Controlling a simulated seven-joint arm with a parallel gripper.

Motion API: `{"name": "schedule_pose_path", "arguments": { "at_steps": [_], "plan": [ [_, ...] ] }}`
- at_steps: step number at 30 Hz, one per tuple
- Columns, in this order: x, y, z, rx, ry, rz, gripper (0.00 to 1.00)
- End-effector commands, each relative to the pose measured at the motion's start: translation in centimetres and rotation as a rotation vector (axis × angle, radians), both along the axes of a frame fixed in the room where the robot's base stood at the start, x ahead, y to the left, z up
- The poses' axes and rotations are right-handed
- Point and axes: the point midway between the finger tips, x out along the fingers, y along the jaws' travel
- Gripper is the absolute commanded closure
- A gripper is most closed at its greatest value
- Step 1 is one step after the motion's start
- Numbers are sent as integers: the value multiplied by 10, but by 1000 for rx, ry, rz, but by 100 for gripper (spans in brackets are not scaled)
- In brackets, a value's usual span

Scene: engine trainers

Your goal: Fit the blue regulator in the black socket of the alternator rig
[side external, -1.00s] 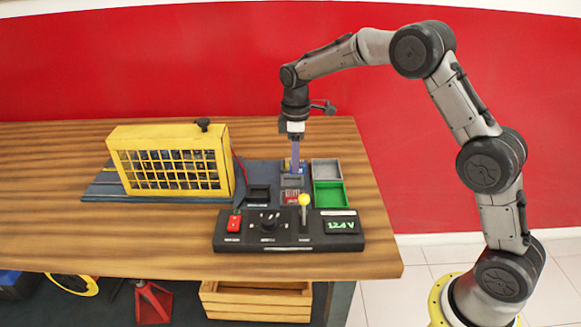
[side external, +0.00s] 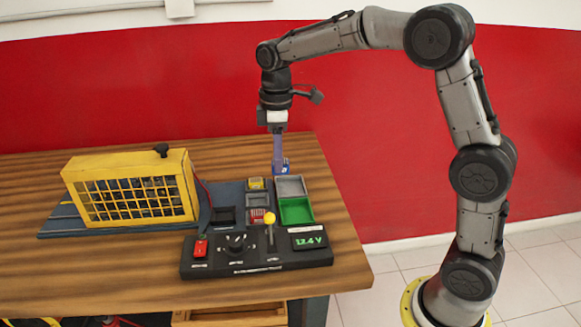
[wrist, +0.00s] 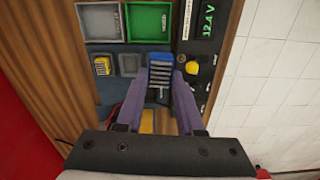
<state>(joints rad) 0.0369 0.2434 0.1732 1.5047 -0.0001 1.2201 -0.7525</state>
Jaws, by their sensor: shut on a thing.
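The blue regulator (side external: 283,169) is between the fingertips of my gripper (side external: 279,162), which is shut on it. It hangs above the work board, behind the grey tray in the side view. In the wrist view the blue regulator (wrist: 160,64), with pale ribs on its face, sits between the two purple fingers of my gripper (wrist: 161,76). The black socket (side external: 223,216) is an open dark recess right of the yellow cage of the rig (side external: 132,188) in the side view. My gripper is above and to the right of it. The socket is not clear in the wrist view.
A yellow block (side external: 256,184), an empty grey slot (side external: 258,200) and a red block (side external: 257,216) form a column. Grey tray (side external: 291,187) and green tray (side external: 296,210) look empty. A control panel (side external: 254,262) with a yellow-knobbed lever (side external: 270,219) stands in front.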

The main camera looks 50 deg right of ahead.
Motion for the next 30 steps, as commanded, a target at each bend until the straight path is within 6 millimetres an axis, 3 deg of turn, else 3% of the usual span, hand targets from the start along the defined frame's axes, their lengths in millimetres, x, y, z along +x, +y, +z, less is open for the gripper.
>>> {"name": "schedule_pose_path", "arguments": {
  "at_steps": [1, 6, 15, 21, 30],
  "plan": [
    [17, 5, -1, 1, 1, -2, 100],
    [64, 24, -9, 0, 1, -2, 100],
    [121, 65, -49, 0, 3, 36, 100],
    [128, 80, -76, -1, 2, 64, 100],
    [127, 83, -94, -1, 2, 70, 100]
  ]
}}
